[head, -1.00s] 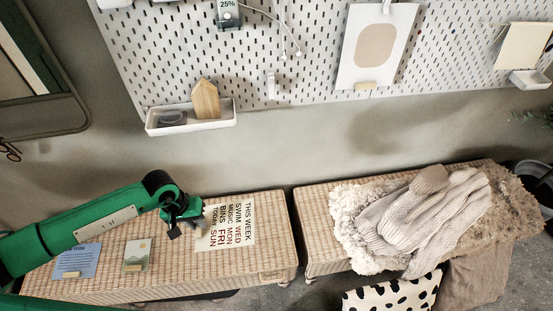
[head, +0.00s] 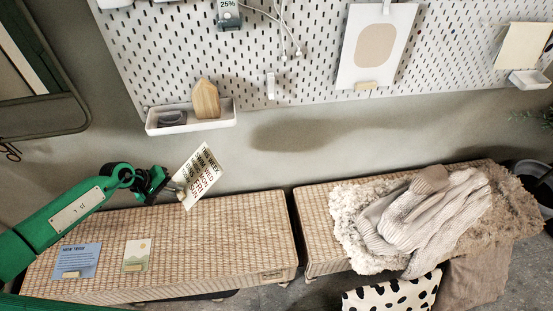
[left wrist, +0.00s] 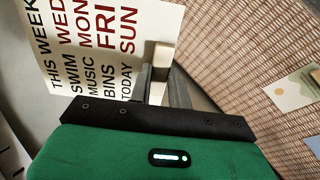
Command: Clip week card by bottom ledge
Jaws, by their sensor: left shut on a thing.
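The week card (head: 202,178) is white with black and red words. My left gripper (head: 175,187) is shut on it at its lower left edge and holds it tilted above the left bench. In the left wrist view the card (left wrist: 105,50) fills the upper left. A pale wooden ledge (left wrist: 160,58) at the card's bottom edge sits at the fingers (left wrist: 157,82). The finger contact itself is partly hidden. My right gripper is not in view.
The left woven bench (head: 215,240) bears a blue card (head: 78,258) and a small landscape card (head: 137,253). The pegboard (head: 300,60) above carries a white tray (head: 195,122) with a wooden house shape.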

